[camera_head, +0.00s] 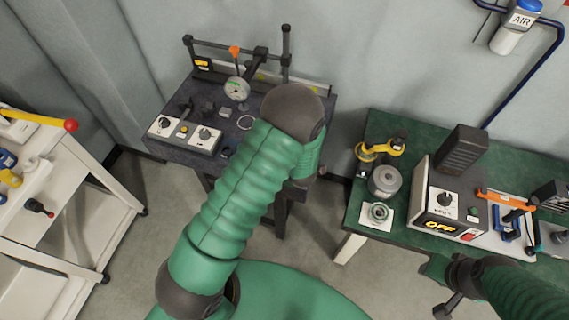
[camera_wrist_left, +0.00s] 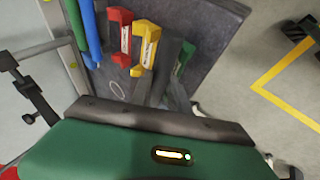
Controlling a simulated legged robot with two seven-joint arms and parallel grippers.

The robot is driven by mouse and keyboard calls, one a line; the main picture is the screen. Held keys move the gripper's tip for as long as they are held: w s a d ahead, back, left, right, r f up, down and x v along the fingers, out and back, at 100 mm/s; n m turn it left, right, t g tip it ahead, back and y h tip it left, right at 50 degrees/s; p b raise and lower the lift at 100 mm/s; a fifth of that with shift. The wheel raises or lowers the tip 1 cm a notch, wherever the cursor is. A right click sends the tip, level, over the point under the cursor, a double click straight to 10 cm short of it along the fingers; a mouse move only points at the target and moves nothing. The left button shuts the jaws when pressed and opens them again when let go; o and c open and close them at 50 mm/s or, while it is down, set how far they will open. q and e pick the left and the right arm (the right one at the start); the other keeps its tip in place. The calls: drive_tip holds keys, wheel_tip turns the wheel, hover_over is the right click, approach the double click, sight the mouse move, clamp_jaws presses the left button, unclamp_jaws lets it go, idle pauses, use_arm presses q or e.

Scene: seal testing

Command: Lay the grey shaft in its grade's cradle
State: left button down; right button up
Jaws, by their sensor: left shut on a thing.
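My left arm reaches over the dark bench (camera_head: 228,100) in the head view, and its end hides the left gripper there. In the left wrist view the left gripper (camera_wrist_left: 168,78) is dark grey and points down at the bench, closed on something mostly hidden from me. I cannot make out the grey shaft's outline clearly. A red labelled piece (camera_wrist_left: 120,38), a yellow one (camera_wrist_left: 146,46) and a green one (camera_wrist_left: 184,58) stand in a row on the bench by the gripper. My right gripper (camera_head: 446,290) is beside the green bench; its finger gap is unclear.
A dial gauge (camera_head: 236,88) on a stand and a control box (camera_head: 185,134) occupy the dark bench. The green bench (camera_head: 400,135) holds a grey pot (camera_head: 384,180), a switch box (camera_head: 447,207) and tools. A white cart (camera_head: 75,190) stands left. Floor shows between them.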

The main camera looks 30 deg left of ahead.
use_arm(q)
drive_tip(key=shift+d+f, duration=0.1)
drive_tip(key=shift+f, duration=0.15)
drive_tip(key=c, duration=1.2)
unclamp_jaws()
drive_tip(key=shift+o, duration=0.2)
drive_tip(key=p+v, duration=0.2)
drive_tip(key=v, duration=1.5)
drive_tip(key=shift+f, duration=0.15)
